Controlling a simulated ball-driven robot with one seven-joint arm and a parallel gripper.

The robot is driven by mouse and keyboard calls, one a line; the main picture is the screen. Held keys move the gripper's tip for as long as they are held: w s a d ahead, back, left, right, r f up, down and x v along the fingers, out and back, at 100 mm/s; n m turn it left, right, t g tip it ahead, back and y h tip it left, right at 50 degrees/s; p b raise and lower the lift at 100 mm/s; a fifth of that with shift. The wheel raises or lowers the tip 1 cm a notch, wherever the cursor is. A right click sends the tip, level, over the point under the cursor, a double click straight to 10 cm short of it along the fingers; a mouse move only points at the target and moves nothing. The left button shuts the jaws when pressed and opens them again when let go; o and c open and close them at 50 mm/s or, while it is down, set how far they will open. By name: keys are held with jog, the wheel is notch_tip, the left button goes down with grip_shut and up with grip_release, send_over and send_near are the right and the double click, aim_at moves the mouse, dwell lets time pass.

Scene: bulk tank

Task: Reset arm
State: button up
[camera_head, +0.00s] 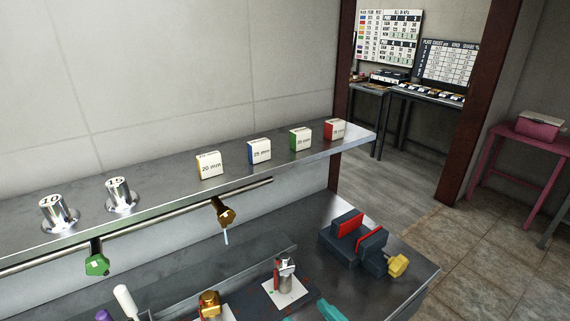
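My arm and gripper do not show in the head view. Nothing in this frame tells where the gripper is or whether it holds anything.
A metal shelf (165,217) carries labelled blocks, including a yellow one (208,165), and two metal cylinders. The lower bench (400,280) holds a dark vise (353,240) and teal parts (329,310).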

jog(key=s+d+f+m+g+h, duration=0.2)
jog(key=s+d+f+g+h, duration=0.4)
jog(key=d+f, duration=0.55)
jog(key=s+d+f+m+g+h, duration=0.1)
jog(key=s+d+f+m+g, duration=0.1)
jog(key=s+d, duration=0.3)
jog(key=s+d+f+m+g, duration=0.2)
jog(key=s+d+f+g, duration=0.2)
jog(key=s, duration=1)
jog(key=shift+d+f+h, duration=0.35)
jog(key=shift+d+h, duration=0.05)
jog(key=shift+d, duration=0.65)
